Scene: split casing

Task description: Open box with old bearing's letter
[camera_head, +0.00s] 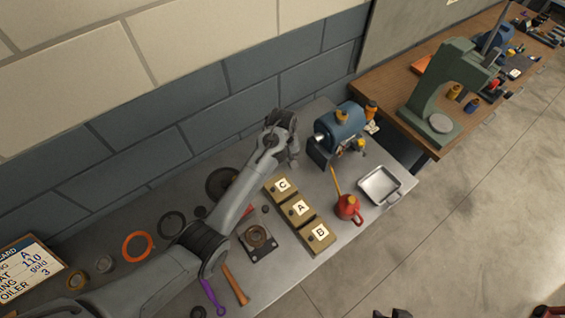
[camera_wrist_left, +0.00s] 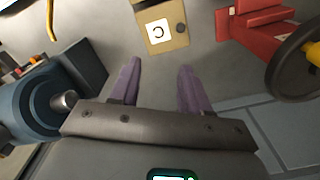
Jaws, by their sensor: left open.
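Three tan boxes with white letter labels stand in a row on the grey bench: box C (camera_head: 280,188), box A (camera_head: 298,211) and box B (camera_head: 318,236). Each has a small dark knob and looks shut. Box C (camera_wrist_left: 161,30) also shows in the left wrist view, ahead of the fingertips. My left gripper (camera_head: 292,161) is open and empty, behind box C and apart from it; its two purple fingers (camera_wrist_left: 158,64) show in the wrist view. A bearing ring (camera_head: 255,236) sits in a dark square plate left of the boxes.
A blue machine (camera_head: 343,127) stands right of my left gripper. A red oil can (camera_head: 347,207) and a metal tray (camera_head: 379,187) lie right of the boxes. An orange ring (camera_head: 137,246) and a hammer (camera_head: 235,286) lie near my left arm. The wall is close behind.

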